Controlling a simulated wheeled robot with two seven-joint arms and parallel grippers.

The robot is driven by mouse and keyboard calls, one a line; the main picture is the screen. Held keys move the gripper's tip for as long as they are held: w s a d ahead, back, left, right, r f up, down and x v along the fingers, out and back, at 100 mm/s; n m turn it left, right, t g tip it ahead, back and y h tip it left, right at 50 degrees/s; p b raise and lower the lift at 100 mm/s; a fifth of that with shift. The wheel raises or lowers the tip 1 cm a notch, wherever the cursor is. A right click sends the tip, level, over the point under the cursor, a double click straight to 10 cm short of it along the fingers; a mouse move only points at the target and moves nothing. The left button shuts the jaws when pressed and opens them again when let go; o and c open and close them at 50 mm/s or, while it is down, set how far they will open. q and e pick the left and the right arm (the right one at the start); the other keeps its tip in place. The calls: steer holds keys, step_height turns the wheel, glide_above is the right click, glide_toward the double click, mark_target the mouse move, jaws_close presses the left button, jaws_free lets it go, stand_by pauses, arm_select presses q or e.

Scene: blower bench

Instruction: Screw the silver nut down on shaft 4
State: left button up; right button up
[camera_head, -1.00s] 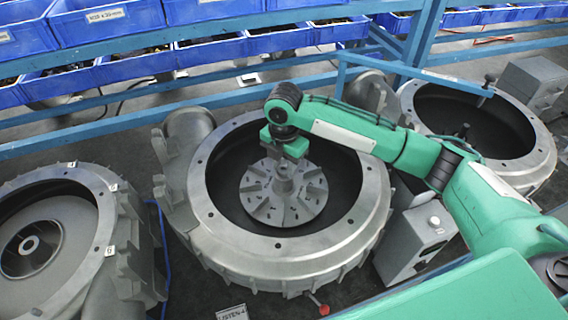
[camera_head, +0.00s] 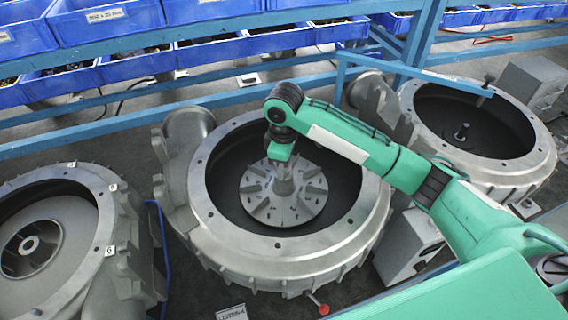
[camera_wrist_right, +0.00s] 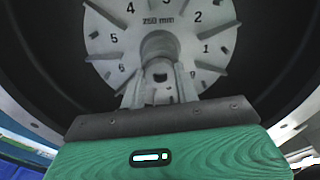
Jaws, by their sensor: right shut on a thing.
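My right gripper (camera_head: 283,166) points down over the hub in the middle of a grey vaned disc (camera_head: 305,207) inside the central blower housing (camera_head: 207,225). In the right wrist view the gripper's two fingers (camera_wrist_right: 160,76) are shut on a small piece, taken as the silver nut (camera_wrist_right: 161,72), in line with the hub (camera_wrist_right: 158,43). The nut is small and largely hidden by the fingers, and its thread contact with the shaft cannot be seen. My left gripper is not in view.
Another housing with an impeller (camera_head: 45,235) stands at left, and one with a bare shaft (camera_head: 461,132) at back right. Blue bins (camera_head: 110,65) on a blue rack line the back. A grey box (camera_head: 408,245) stands right of the central housing, under my arm.

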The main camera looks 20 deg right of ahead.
steer(key=m, duration=0.4)
steer(key=o, duration=0.7)
steer(key=shift+o, duration=0.2)
